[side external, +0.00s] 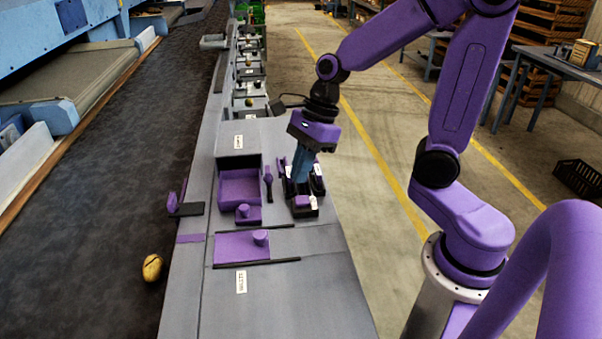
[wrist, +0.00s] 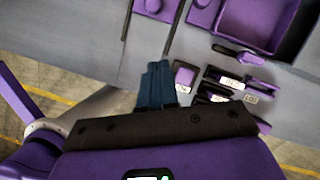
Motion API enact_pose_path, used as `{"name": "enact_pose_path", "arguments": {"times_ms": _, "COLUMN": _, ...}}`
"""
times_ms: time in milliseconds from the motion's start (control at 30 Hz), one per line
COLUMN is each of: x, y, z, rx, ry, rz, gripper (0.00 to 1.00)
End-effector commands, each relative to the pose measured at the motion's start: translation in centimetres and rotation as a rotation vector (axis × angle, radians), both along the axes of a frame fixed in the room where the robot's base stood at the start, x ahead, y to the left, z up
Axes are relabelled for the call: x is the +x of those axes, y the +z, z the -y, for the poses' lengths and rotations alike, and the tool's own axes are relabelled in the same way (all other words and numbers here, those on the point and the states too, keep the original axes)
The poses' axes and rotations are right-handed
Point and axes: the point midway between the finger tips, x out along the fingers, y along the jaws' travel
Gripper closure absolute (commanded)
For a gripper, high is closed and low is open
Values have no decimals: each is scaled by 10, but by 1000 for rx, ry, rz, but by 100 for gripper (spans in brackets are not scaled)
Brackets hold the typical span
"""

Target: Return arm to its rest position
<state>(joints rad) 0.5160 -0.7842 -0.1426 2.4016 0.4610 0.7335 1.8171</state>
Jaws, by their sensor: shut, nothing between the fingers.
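My gripper (side external: 300,177) points downward over the right side of the grey bench, with its blue fingers together and nothing seen between them. In the side view its fingertips are in front of the small black rack (side external: 304,211) that holds purple and white labelled pieces; I cannot tell whether they touch it. In the wrist view the blue fingers (wrist: 155,68) are closed side by side, and the labelled pieces (wrist: 230,84) lie to their right. My arm is bent and reaches from its stand on the right.
A dark conveyor (side external: 90,170) with one potato (side external: 152,267) runs along the left. The bench's front is clear.

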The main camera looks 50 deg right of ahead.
Motion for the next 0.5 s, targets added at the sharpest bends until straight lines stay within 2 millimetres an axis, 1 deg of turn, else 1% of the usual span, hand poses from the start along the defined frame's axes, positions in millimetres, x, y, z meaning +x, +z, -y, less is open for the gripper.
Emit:
{"name": "enact_pose_path", "arguments": {"times_ms": 67, "x": -5, "y": 1, "z": -2, "rx": -11, "ry": 66, "rz": 14, "gripper": 100}}
{"name": "enact_pose_path", "arguments": {"times_ms": 167, "x": -18, "y": 0, "z": -6, "rx": -42, "ry": 254, "rz": 52, "gripper": 100}}
{"name": "enact_pose_path", "arguments": {"times_ms": 267, "x": -38, "y": -1, "z": -11, "rx": -85, "ry": 543, "rz": 110, "gripper": 100}}
{"name": "enact_pose_path", "arguments": {"times_ms": 400, "x": -68, "y": -2, "z": -15, "rx": -140, "ry": 991, "rz": 199, "gripper": 100}}
{"name": "enact_pose_path", "arguments": {"times_ms": 467, "x": -80, "y": -3, "z": -15, "rx": -159, "ry": 1181, "rz": 238, "gripper": 100}}
{"name": "enact_pose_path", "arguments": {"times_ms": 500, "x": -88, "y": -3, "z": -16, "rx": -170, "ry": 1309, "rz": 263, "gripper": 100}}
